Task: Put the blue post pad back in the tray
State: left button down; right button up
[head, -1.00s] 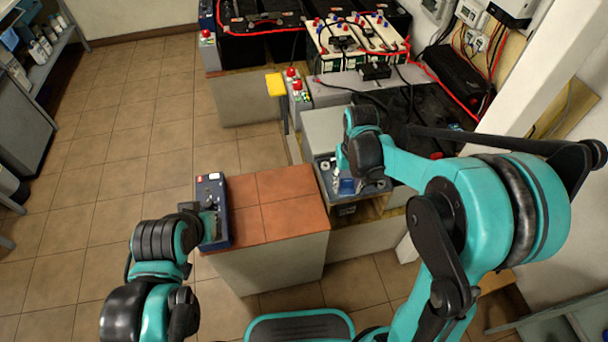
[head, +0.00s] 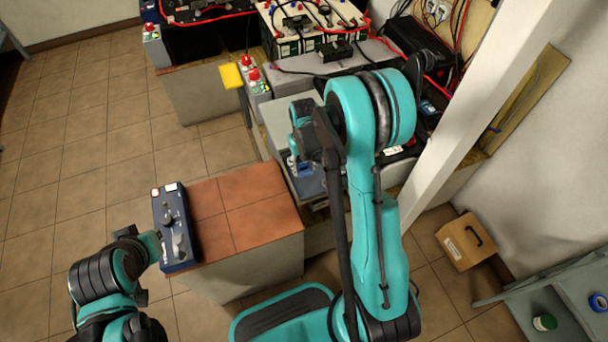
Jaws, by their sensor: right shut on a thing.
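My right gripper (head: 303,162) is small and partly hidden by my own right arm. It is shut on a small blue piece, seemingly the blue post pad (head: 303,170), low over a grey tray (head: 308,187) beside the tiled counter. I cannot tell whether the pad touches the tray. My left gripper (head: 152,246) is at the near left side of a dark blue device (head: 174,227) with knobs. Its fingers are too hidden to show whether they are open or shut.
The red-tiled counter top (head: 250,205) is bare between the device and the tray. Batteries (head: 312,28) with red and black cables stand behind. A yellow pad on a post (head: 231,76) rises near the grey cabinet. A white pillar (head: 470,120) stands close to my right arm.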

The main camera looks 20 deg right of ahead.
aim_at(304, 169)
jog(key=shift+f+b, duration=1)
jog(key=shift+f, duration=1)
jog(key=shift+f, duration=0.15)
jog(key=o, duration=0.9)
jog(key=shift+o, duration=0.2)
